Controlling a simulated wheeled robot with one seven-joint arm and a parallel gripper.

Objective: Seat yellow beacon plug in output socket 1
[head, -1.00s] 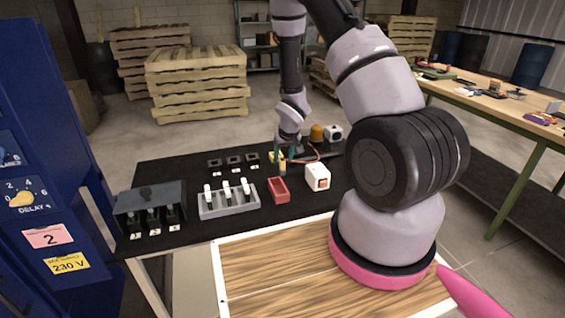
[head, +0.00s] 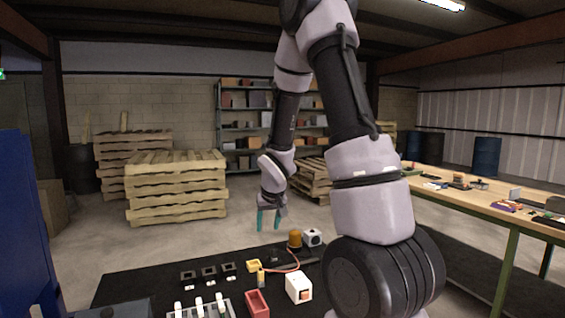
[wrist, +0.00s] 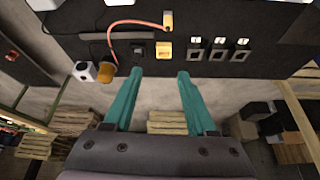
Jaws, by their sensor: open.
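The yellow plug (head: 261,278) stands on the black bench mat in front of a yellow hollow block (head: 253,265), with a red-orange cable (head: 292,266) running from it towards the orange beacon (head: 295,239). In the wrist view the plug (wrist: 167,20) and block (wrist: 165,50) lie beyond my fingertips. Three black sockets in a row (head: 209,272) are left of the plug; their label numbers are too small to read, so I cannot tell which is socket 1. My gripper (head: 268,220) is open and empty, raised above the far edge of the mat with its teal fingers pointing down.
A red tray (head: 257,303), a white switch box (head: 298,287) and a grey rack (head: 200,311) stand nearer me. A white box (head: 312,237) is beside the beacon. A blue cabinet (head: 20,220) is at the left. The air around my gripper is free.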

